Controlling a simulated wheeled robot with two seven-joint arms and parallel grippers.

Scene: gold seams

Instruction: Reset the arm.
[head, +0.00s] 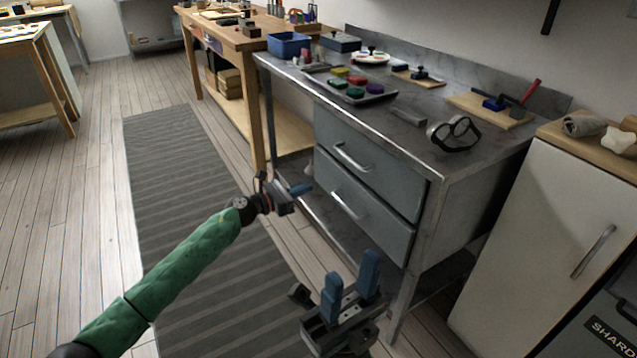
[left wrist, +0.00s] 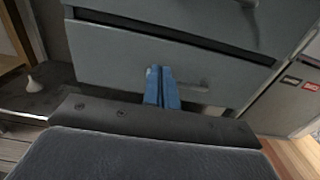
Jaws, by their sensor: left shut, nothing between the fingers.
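My left gripper (head: 301,189) is at the end of the green-sleeved arm, in front of the grey metal workbench's lower drawer. Its blue fingers are together and empty; they also show in the left wrist view (left wrist: 162,86) against a grey drawer front. My right gripper (head: 351,281) is at the bottom of the head view, above the floor. Its two blue fingers point up with a clear gap between them, and nothing shows in the gap.
The metal workbench (head: 458,87) has two drawers (head: 375,152) with bar handles and carries a tray of coloured pieces, goggles (head: 455,133) and tools. A cream cabinet (head: 545,225) stands right. A wooden table (head: 225,38) is behind. The striped mat (head: 165,150) at left is clear.

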